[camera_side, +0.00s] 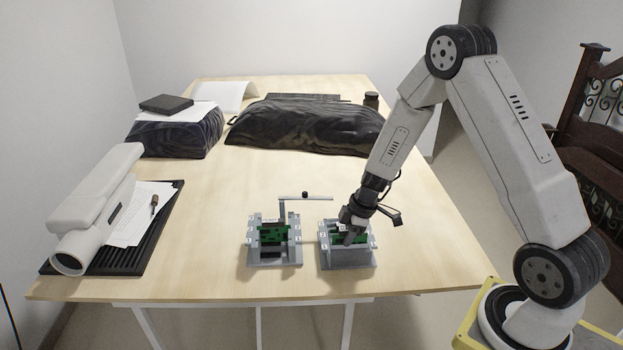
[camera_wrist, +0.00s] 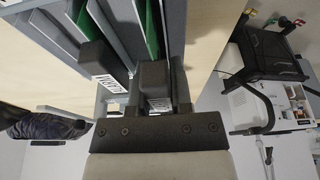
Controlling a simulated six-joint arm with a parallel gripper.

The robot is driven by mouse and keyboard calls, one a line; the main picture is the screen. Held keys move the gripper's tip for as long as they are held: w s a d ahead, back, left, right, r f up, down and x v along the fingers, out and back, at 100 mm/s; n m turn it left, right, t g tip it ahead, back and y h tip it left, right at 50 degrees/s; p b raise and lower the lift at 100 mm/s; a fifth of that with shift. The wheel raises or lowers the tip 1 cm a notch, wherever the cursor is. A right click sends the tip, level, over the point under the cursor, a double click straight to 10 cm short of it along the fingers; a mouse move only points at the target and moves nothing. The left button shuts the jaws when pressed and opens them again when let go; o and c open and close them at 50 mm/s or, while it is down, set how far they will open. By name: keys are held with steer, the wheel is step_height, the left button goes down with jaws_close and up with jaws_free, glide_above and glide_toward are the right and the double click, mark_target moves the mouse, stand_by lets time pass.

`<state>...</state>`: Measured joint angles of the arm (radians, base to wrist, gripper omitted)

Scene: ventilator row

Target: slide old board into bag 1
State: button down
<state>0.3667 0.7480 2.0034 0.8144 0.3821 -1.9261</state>
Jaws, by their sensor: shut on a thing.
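Two small grey slotted racks stand near the table's front edge in the side view: a left rack (camera_side: 283,262) and a right rack (camera_side: 350,263), each with green board showing. My gripper (camera_side: 349,235) points down into the right rack and is shut on a green board (camera_side: 363,239) there. In the wrist view, the dark fingers (camera_wrist: 125,66) are among grey rack plates, with green edges (camera_wrist: 150,28) beside them. The grip contact is mostly hidden. I cannot identify bag 1 or tell which board is the old one.
A thin arm on a post (camera_side: 305,197) rises behind the racks. A white device (camera_side: 97,207) and papers (camera_side: 142,212) lie on a black ribbed mat (camera_side: 160,225) at left. Dark draped heaps (camera_side: 305,125) lie at the back. The table between is clear.

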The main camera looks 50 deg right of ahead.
steer(key=shift+s+f, duration=0.1)
steer(key=shift+f, duration=0.85)
stand_by(0.5)
steer(key=shift+c, duration=2.2)
jaws_free()
steer(key=shift+a, duration=0.1)
steer(key=shift+s+a, duration=0.1)
steer(key=shift+r, duration=0.1)
steer(key=shift+w+r, duration=0.2)
steer(key=shift+r, duration=1.3)
steer(key=shift+w+a+v, duration=0.1)
steer(key=shift+w+v, duration=0.1)
steer(key=shift+v, duration=0.8)
steer(key=shift+w+a+v, duration=0.1)
steer(key=shift+w+v, duration=0.1)
steer(key=shift+v, duration=0.75)
steer(key=shift+r, duration=0.15)
